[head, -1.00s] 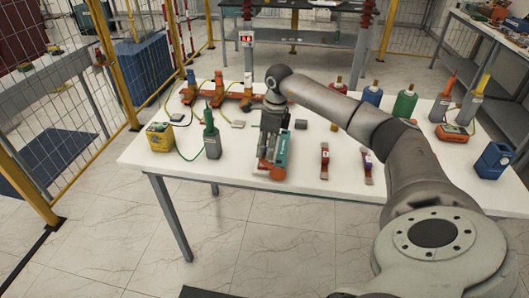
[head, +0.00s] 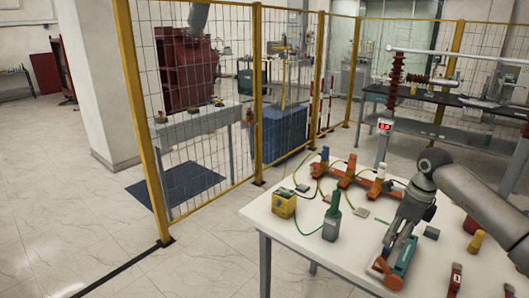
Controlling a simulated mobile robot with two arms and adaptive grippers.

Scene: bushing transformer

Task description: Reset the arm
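My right arm comes in from the right edge, and its gripper (head: 399,232) points down over the white table (head: 296,232). The fingers are at the upper end of a teal and orange device (head: 404,257) on the table. They overlap it in the picture, and I cannot tell whether they touch or grip it. My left gripper is out of view.
A yellow box (head: 283,205), a green-topped grey tool (head: 332,216) and an orange stand (head: 352,184) are on the table. A yellow-framed mesh fence (head: 200,120) stands behind and left. The floor (head: 90,235) at the left is clear.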

